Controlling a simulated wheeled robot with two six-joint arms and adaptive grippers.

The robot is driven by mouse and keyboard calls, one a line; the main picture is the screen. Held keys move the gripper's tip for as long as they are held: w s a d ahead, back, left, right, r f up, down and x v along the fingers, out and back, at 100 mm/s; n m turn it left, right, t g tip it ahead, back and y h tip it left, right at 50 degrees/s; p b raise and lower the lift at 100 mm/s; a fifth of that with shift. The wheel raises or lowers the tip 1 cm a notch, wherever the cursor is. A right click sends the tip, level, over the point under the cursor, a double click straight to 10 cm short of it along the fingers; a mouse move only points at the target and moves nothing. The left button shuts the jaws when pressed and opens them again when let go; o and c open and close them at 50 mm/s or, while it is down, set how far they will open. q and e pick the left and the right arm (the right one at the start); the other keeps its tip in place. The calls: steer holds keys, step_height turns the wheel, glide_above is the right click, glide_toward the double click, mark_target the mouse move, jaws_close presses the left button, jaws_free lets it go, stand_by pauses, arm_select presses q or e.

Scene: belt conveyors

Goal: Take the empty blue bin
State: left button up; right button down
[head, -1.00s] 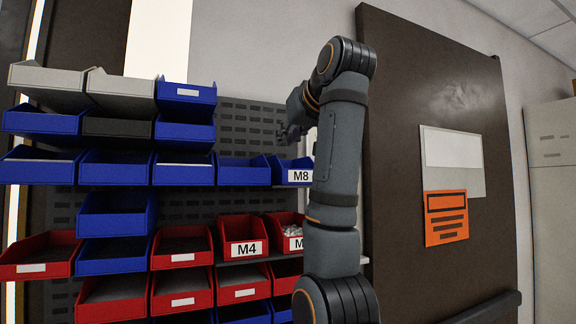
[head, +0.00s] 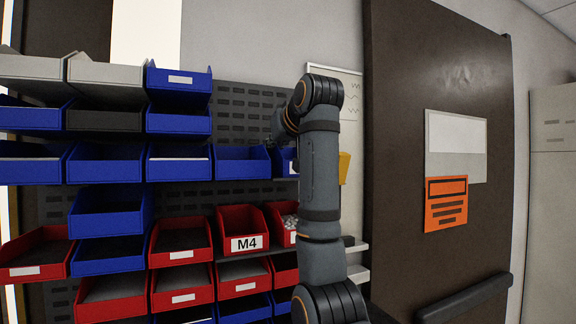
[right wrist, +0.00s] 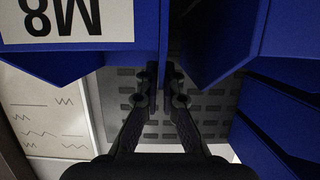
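A blue bin labelled M8 (head: 289,167) hangs at the right end of the upper blue row, partly hidden by my right arm. In the right wrist view the M8 bin (right wrist: 150,58) shows upside down, close up. My right gripper (right wrist: 161,75) has its fingers drawn close together, with the M8 bin's side wall between them. In the head view the right gripper (head: 274,141) is small and mostly hidden at that bin. A second blue bin (head: 242,168) sits just left of M8 and looks empty. My left gripper is not in view.
Red bins, one labelled M4 (head: 243,243), fill the lower rows; the red bin beside it (head: 283,238) holds small light parts. Grey bins (head: 105,78) sit at the top left. A brown door (head: 440,80) stands to the right, with a bar handle.

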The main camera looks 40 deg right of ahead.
steer(key=shift+s+a+r, duration=0.1)
steer(key=shift+s+a, duration=0.05)
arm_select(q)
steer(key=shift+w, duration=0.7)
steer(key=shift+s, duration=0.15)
arm_select(e)
steer(key=shift+r, duration=0.2)
arm_select(q)
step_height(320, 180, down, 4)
steer(key=b, duration=0.4)
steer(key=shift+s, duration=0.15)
arm_select(e)
steer(key=s+a+r, duration=0.5)
steer(key=s+r, duration=0.7)
steer(key=shift+s+a+r, duration=0.15)
steer(key=shift+s+r, duration=0.1)
steer(key=shift+s, duration=0.1)
